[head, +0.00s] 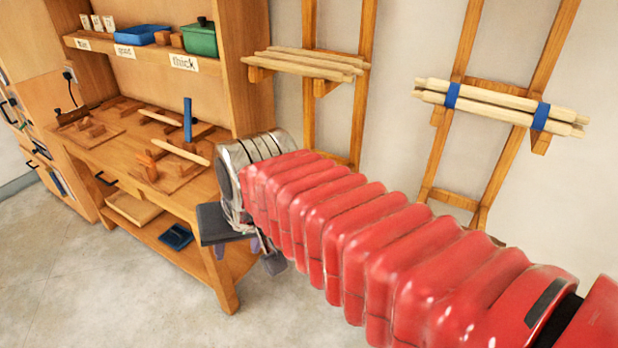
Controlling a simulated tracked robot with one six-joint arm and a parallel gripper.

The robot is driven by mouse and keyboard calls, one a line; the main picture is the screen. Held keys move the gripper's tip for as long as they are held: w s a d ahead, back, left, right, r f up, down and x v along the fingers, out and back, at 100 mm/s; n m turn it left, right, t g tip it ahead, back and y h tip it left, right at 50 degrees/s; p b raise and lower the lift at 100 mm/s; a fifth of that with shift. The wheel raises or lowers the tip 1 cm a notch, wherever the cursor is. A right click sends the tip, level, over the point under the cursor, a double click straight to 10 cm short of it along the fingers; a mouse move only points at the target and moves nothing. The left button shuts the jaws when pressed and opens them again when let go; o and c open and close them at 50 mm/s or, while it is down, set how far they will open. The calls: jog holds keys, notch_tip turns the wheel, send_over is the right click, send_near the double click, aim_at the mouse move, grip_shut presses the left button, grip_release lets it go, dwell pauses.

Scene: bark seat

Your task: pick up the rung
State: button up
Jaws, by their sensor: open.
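Two pale wooden rods that look like rungs are on the workbench (120,165). One rung (181,152) lies in the front wooden holder, and another rung (160,117) lies farther back by a blue upright piece. I cannot tell which one the task means. My gripper (264,254) is at the end of my red arm, by the bench's right front corner. It is open, with its dark fingers pointing down, to the right of and in front of the rungs. My wrist partly hides it, and I see nothing held.
A shelf (150,52) above the bench holds a blue tray (142,34), a green pot (200,38) and labels. Wall racks hold loose rods (305,64) and a blue-banded bundle (500,104). A lower shelf (150,232) is under the bench. Floor (90,275) in front is clear.

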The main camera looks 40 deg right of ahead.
jog(key=w+d+f+m+g+y, duration=0.1)
jog(key=w+d+f+m, duration=0.1)
jog(key=w+d+m, duration=0.7)
jog(key=w+d+f+m, duration=0.2)
jog(key=w+d+m, duration=0.4)
jog(key=d, duration=0.5)
jog(key=d+f+m, duration=0.4)
jog(key=d, duration=0.5)
jog(key=w+d+f+m, duration=0.1)
jog(key=d+f+m, duration=0.3)
jog(key=d, duration=0.4)
jog(key=d+f+m, duration=0.4)
jog(key=d+m, duration=0.1)
jog(key=d, duration=0.4)
jog(key=shift+w+d+f+y, duration=0.3)
jog(key=shift+d+f, duration=0.05)
jog(key=w+a, duration=0.1)
jog(key=w, duration=0.2)
jog(key=w+a, duration=0.1)
jog(key=w, duration=0.3)
jog(key=w+a, duration=0.1)
jog(key=w, duration=0.2)
jog(key=shift+w+a, duration=0.15)
jog(key=shift+a, duration=0.2)
